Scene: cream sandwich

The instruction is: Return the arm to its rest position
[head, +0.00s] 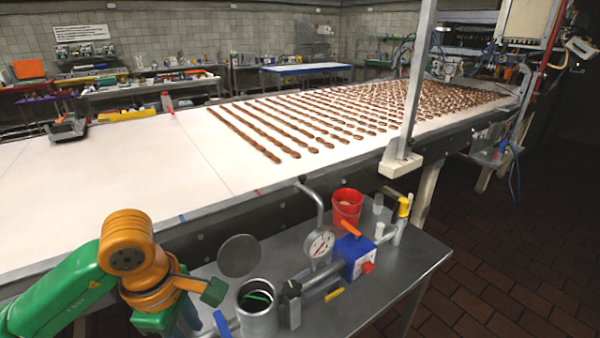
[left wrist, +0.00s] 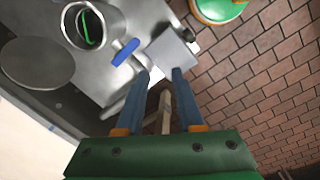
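My left arm (head: 60,295), green and orange, comes in at the lower left of the head view, in front of the long conveyor table and left of the small metal table. My left gripper's two blue fingers (left wrist: 161,76) show in the left wrist view. They stand apart, with nothing visible held between them; a tan post lies behind the gap. The fingers point toward the small table's edge and the floor. My right arm and gripper are not in view.
The small metal table (head: 400,275) holds a steel canister (head: 244,325) with something green inside, a round metal disc (head: 239,256), a gauge (head: 318,243), a red cup (head: 346,210) and a blue-handled tool (left wrist: 125,52). The conveyor (head: 110,180) carries rows of brown pieces. Brick floor (head: 500,285) is clear at right.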

